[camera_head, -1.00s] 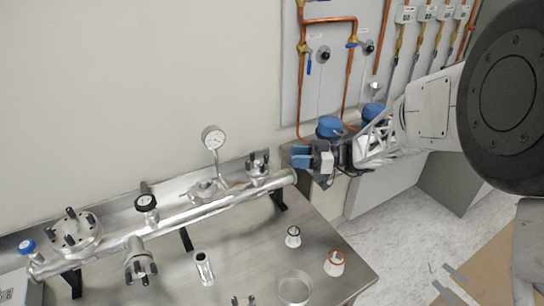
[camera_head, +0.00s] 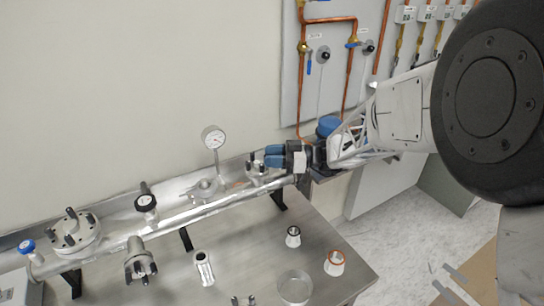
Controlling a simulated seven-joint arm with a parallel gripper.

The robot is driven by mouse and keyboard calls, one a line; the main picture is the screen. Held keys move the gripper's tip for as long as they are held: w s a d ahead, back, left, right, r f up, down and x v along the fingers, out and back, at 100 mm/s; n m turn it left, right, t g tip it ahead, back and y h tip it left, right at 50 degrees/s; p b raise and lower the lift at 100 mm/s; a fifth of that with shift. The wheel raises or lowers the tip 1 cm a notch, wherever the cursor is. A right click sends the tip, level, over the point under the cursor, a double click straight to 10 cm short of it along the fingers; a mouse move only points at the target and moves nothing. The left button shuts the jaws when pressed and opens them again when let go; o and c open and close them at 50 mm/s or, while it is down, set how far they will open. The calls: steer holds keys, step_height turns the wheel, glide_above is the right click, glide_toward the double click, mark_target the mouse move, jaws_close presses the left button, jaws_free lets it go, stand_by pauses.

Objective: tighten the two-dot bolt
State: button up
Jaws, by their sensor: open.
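A steel pipe manifold (camera_head: 190,215) runs across the bench, with bolted ports on it. The right port (camera_head: 256,174) has dark bolts standing up from it. A left flange (camera_head: 76,238) and a front port (camera_head: 138,262) also carry several dark bolts. The dots on the bolts are too small to read, so I cannot tell which is the two-dot bolt. My gripper (camera_head: 268,156) is open, its blue fingers pointing left at the right port's bolts. The fingers partly cover the port's right side. I cannot tell whether they touch a bolt.
A pressure gauge (camera_head: 214,138) stands just left of the right port. A black knob (camera_head: 146,202) and blue knob (camera_head: 27,246) are further left. A metal cylinder (camera_head: 203,268), glass dish (camera_head: 294,288), small cup (camera_head: 293,237) and orange-rimmed fitting (camera_head: 334,262) stand on the front bench.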

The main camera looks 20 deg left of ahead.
steer(key=shift+a, duration=0.1)
steer(key=shift+c, duration=0.2)
jaws_close()
steer(key=shift+t, duration=0.3)
steer(key=shift+s+m+t+y, duration=0.15)
steer(key=shift+m+t, duration=0.6)
steer(key=shift+t, duration=0.3)
steer(key=shift+s+m+t+y, duration=0.1)
steer(key=shift+m+t+y, duration=0.05)
steer(key=shift+m+t, duration=0.75)
steer(key=shift+o, duration=0.2)
jaws_free()
steer(key=shift+d, duration=0.2)
